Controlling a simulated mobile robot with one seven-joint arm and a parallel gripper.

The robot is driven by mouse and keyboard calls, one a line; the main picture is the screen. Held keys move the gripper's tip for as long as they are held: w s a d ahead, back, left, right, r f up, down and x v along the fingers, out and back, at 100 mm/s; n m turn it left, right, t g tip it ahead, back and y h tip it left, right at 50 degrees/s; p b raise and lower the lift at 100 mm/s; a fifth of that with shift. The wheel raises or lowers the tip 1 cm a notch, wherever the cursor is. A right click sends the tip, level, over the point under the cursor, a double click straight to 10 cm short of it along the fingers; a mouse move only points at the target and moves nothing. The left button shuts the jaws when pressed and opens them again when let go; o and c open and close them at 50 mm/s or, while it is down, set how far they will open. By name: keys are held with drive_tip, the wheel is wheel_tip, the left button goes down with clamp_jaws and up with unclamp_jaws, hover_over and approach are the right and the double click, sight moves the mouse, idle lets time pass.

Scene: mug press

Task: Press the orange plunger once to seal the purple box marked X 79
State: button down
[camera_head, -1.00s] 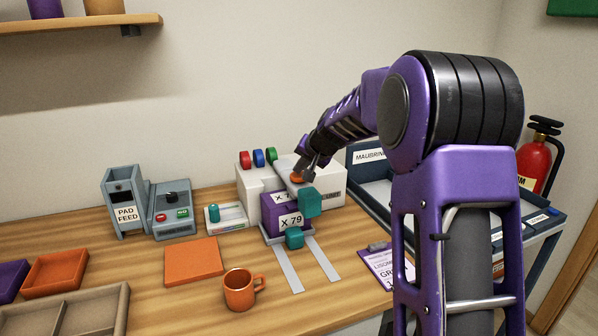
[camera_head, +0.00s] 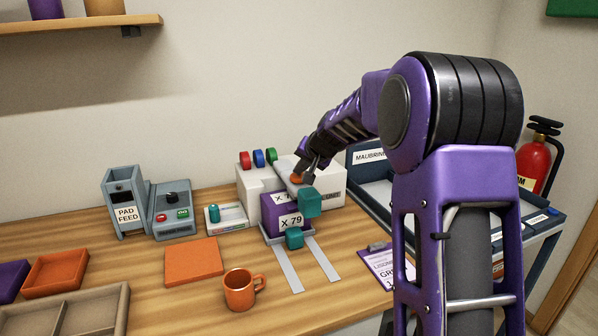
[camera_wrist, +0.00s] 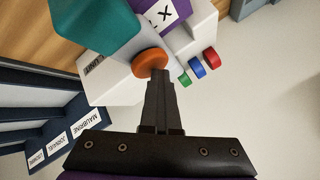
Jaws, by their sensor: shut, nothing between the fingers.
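The orange plunger (camera_head: 297,179) sits on top of the white sealing machine (camera_head: 328,186). It also shows in the wrist view as an orange disc (camera_wrist: 150,62). My gripper (camera_head: 303,172) is shut and empty, its fingertips at the plunger; in the wrist view the fingertips (camera_wrist: 158,74) overlap the disc's edge, and I cannot tell whether they touch it. The purple box (camera_head: 287,222) with X 79 labels stands in the machine's front, below a teal block (camera_head: 310,203). Another teal block (camera_head: 294,238) is in front of the box.
Two grey rails (camera_head: 290,272) run forward from the machine. An orange mug (camera_head: 240,289) and an orange pad (camera_head: 194,262) lie on the table to the left. A pad feeder (camera_head: 126,201) stands behind them. A blue tray rack (camera_head: 372,190) stands right of the machine.

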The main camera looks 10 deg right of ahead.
sight(300, 177)
drive_tip(key=shift+s+f, duration=0.2)
drive_tip(key=shift+f, duration=0.4)
drive_tip(key=shift+w+r+p, duration=0.15)
drive_tip(key=shift+r+p, duration=0.9)
drive_tip(key=shift+r, duration=0.55)
drive_tip(key=shift+r, duration=0.15)
wheel_tip(300, 177, up, 5)
drive_tip(key=p, duration=0.3)
drive_tip(key=shift+p, duration=0.35)
drive_tip(key=shift+w, duration=0.1)
